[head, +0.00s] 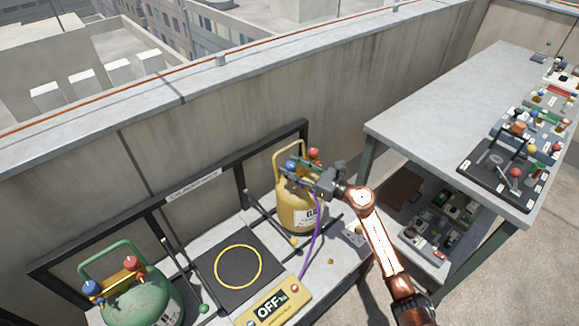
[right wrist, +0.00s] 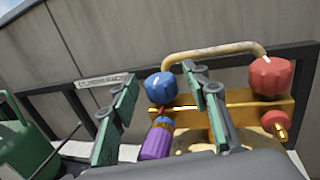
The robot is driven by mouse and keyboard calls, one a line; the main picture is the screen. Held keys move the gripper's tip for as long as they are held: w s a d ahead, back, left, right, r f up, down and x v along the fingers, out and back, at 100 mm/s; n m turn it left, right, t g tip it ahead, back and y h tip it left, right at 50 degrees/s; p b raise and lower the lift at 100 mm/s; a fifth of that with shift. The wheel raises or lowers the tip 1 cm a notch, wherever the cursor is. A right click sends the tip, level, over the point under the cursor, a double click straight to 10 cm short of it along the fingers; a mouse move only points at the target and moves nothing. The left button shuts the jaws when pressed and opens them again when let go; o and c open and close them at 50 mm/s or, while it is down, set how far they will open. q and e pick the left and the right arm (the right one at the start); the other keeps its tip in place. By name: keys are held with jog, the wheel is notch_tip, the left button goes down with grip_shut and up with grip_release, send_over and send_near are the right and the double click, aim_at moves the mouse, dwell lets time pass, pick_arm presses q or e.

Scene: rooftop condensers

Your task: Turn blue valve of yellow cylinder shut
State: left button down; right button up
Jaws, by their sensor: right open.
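The yellow cylinder (head: 297,208) stands upright on the grey bench, with a yellow handle over its top. Its blue valve (right wrist: 160,87) is a round knob at the left of a brass manifold (right wrist: 250,100). Its red valve (right wrist: 270,76) sits at the right. A purple hose (head: 317,222) joins below the blue valve. My right gripper (head: 308,172) is at the cylinder's top. In the right wrist view its open fingers (right wrist: 160,95) stand either side of the blue valve, which appears between them; I cannot tell whether they touch it. My left gripper is not in view.
A green cylinder (head: 146,297) with blue and red valves stands at the left. Between the cylinders are a black scale plate (head: 215,278) and a yellow box reading OFF (head: 272,303). A cluttered table (head: 437,92) stands right; a wall (head: 90,180) runs behind.

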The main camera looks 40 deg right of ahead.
jog(key=shift+w+a, duration=0.1)
jog(key=shift+w, duration=0.25)
jog(key=shift+c, duration=0.4)
grip_shut()
